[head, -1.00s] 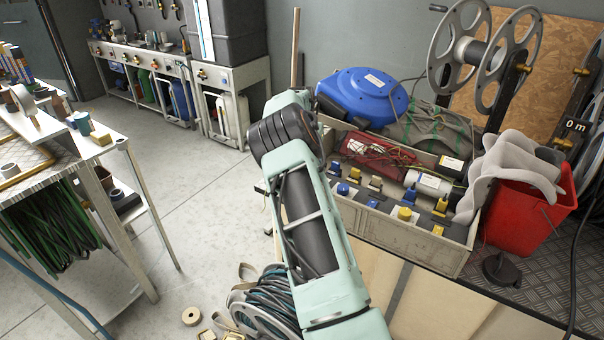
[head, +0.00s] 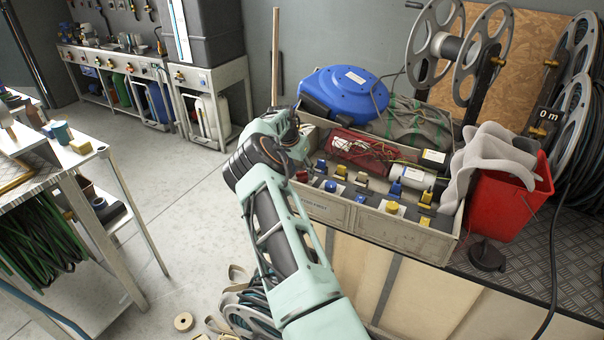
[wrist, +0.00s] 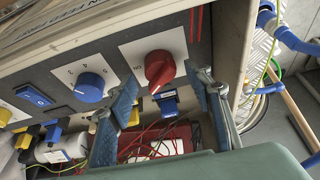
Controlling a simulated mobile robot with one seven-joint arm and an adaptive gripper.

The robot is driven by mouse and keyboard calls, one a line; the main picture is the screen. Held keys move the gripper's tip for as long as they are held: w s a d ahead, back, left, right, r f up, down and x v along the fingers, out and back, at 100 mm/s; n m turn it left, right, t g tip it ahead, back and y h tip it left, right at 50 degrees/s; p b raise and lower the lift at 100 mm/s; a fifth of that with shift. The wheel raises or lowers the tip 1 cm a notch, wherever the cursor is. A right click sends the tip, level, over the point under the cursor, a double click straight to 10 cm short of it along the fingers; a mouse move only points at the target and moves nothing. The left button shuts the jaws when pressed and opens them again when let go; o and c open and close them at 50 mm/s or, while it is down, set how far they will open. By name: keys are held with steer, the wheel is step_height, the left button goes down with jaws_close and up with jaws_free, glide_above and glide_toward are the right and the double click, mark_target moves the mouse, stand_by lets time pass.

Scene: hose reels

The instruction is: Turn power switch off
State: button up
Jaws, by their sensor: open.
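A red rotary knob (wrist: 159,72) sits on a white plate on the grey panel in the wrist view. Beside it is an upside-down mark that appears to read "ON". A small red part at the panel's left end (head: 302,176) shows in the head view, right by my gripper. My gripper (wrist: 163,84) is open, with one blue-grey finger on each side of the red knob. Whether the fingers touch it is unclear. In the head view my gripper (head: 291,130) is over the left end of the crate (head: 395,233), its fingers partly hidden.
A blue numbered knob (wrist: 91,87) and a blue rocker (wrist: 35,96) sit beside the red knob. A blue hose reel (head: 345,93) stands behind the crate, and a red bucket (head: 510,195) at its right. Open floor lies left of my arm.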

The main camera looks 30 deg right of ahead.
steer(key=shift+x, duration=1.05)
steer(key=shift+c, duration=0.3)
steer(key=c, duration=1.1)
steer(key=n+b, duration=0.2)
steer(key=n+t+y+b, duration=0.1)
steer(key=n+b, duration=0.1)
steer(key=shift+s+d+f+n+t, duration=0.1)
steer(key=shift+d+n+t, duration=0.05)
steer(key=shift+n+t, duration=0.15)
steer(key=shift+d+n+t+y+b, duration=0.15)
steer(key=shift+n+y+b, duration=0.35)
steer(key=shift+n, duration=0.65)
steer(key=shift+a+n+t+y+b, duration=0.1)
steer(key=shift+n+t+y+b, duration=0.2)
steer(key=shift+n+b, duration=0.65)
steer(key=shift+n, duration=0.4)
